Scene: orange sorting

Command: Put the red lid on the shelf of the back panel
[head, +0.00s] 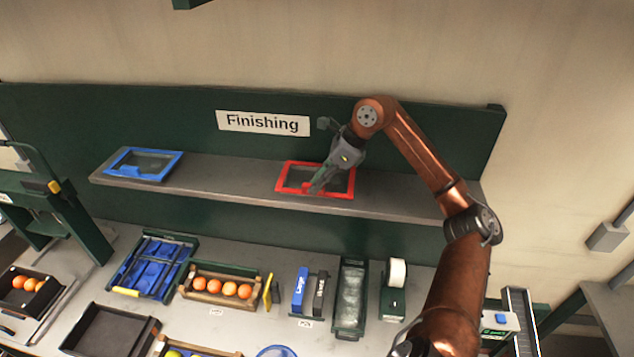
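The red lid (289,179), a red rectangular frame with a clear middle, lies flat on the grey shelf (225,184) of the dark green back panel (420,130), below the "Finishing" sign. My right gripper (318,188) reaches down over the lid's right half, its fingertips at the lid's front edge. The fingers are small and partly overlap the lid, so whether they grip it is unclear. My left gripper is out of view.
A blue lid (143,164) lies at the shelf's left end. Below, the workbench (225,328) holds a blue crate (153,268), a wooden crate of oranges (220,288), a dark tray (110,332) and a tape dispenser (393,300). The shelf between the lids is clear.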

